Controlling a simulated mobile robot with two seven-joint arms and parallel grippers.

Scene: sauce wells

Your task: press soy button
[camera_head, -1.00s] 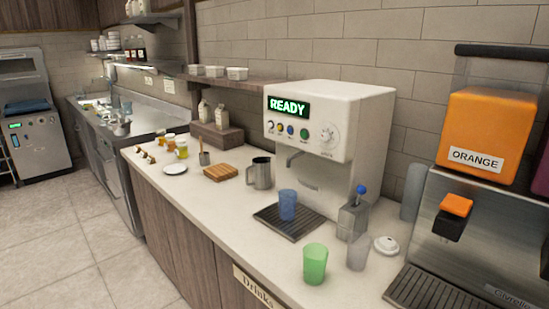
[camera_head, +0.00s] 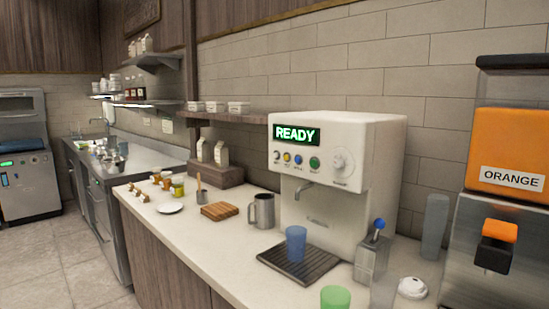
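A white drinks machine (camera_head: 366,136) stands on the counter against the tiled wall, with a lit green READY display (camera_head: 297,135). Under the display is a row of small round buttons: a pale one (camera_head: 277,156), a yellow one (camera_head: 287,158), a blue one (camera_head: 298,160) and a green one (camera_head: 314,163). Their labels are too small to read, so I cannot tell which is soy. A larger pale knob (camera_head: 341,163) is right of them. A blue cup (camera_head: 296,243) stands upright on the drip tray (camera_head: 318,266) below the spout. Neither gripper is in view.
A metal pitcher (camera_head: 262,211) stands left of the machine. A metal container with a blue-knobbed lever (camera_head: 371,257), a green cup (camera_head: 335,297) and a white lid (camera_head: 412,287) are at the front right. An orange juice dispenser (camera_head: 507,150) stands far right. The counter's front left is clear.

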